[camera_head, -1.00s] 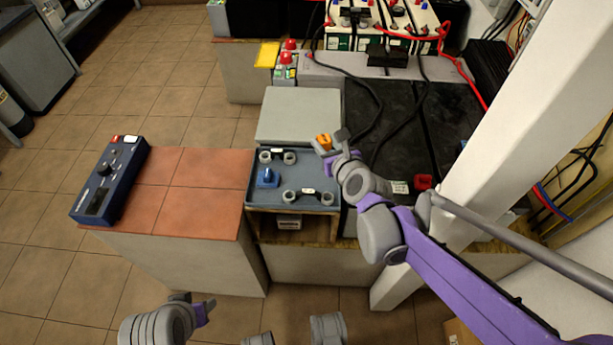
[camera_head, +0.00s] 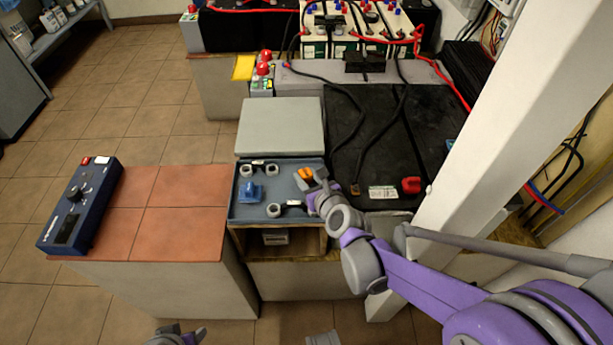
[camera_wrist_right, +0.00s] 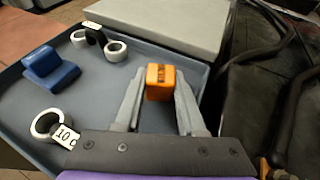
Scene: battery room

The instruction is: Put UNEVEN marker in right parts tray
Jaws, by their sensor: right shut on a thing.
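An orange block-shaped marker (camera_head: 305,173) is held between the fingertips of my right gripper (camera_head: 312,182). The right wrist view shows the marker (camera_wrist_right: 159,76) gripped by both fingers, with a dark slotted mark on its face. It is over the right side of the blue-grey tray (camera_head: 236,212); I cannot tell whether it touches the floor. My left gripper (camera_head: 180,336) is partly cut off at the bottom edge.
A grey flat lid or panel (camera_head: 280,127) lies behind the tray. A black battery top (camera_head: 380,140) with cables is to the right. A white post (camera_head: 500,130) stands near my right arm. A blue control box (camera_head: 80,205) sits on the red-tiled counter (camera_head: 180,190) at left.

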